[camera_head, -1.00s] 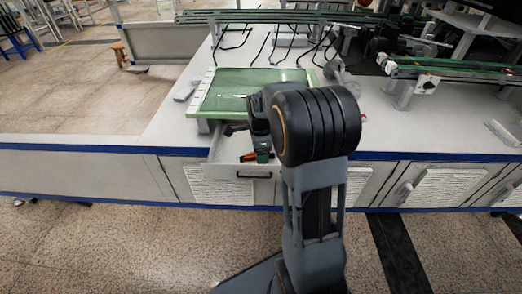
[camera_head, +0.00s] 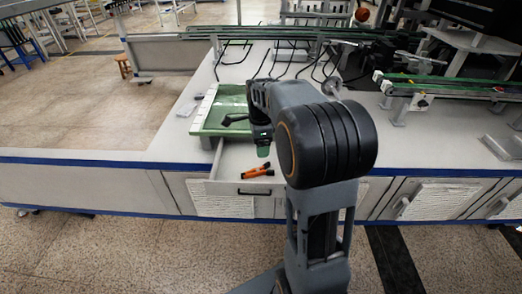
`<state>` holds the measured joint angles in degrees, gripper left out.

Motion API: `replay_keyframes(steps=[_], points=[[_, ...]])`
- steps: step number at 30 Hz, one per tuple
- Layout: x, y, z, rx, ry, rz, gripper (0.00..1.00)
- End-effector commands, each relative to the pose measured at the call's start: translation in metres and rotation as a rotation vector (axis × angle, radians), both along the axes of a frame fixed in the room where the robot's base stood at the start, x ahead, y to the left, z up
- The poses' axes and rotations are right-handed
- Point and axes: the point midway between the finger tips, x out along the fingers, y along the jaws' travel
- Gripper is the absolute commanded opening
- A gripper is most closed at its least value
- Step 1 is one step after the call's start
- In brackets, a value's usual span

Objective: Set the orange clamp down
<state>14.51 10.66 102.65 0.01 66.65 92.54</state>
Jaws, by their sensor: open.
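The orange clamp (camera_head: 257,171), orange with dark parts, lies in the open drawer (camera_head: 229,187) at the front of the workbench, near the drawer's front edge. My gripper (camera_head: 263,151) is above and behind the clamp in the picture, pointing down, open and apart from it. My arm hides part of the drawer's right side and the bench behind it.
A green tray (camera_head: 214,125) sits on the white bench just behind the drawer, partly behind my arm. Black bent rods (camera_head: 222,56) and a green-railed conveyor (camera_head: 460,80) stand farther back. Bare bench top lies right of my arm.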

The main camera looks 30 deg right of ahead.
Motion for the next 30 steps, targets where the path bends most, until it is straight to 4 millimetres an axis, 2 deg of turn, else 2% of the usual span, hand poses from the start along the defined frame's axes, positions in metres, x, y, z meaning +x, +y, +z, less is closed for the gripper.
replay_keyframes(steps=[2, 5, 9, 13, 18, 21, 25, 30], points=[[-0.003, 0.003, 0.008, -0.002, -0.006, 0.036, 0.71], [-0.016, 0.016, 0.014, -0.008, -0.025, 0.19, 0.71], [-0.05, 0.046, 0.02, -0.038, -0.073, 0.6, 0.71], [-0.087, 0.072, 0.017, -0.082, -0.115, 1.02, 0.71], [-0.128, 0.093, 0.006, -0.151, -0.15, 1.477, 0.71], [-0.144, 0.1, -0.001, -0.186, -0.161, 1.665, 0.71], [-0.156, 0.105, -0.007, -0.214, -0.166, 1.807, 0.71], [-0.16, 0.105, -0.009, -0.224, -0.165, 1.86, 0.71]])
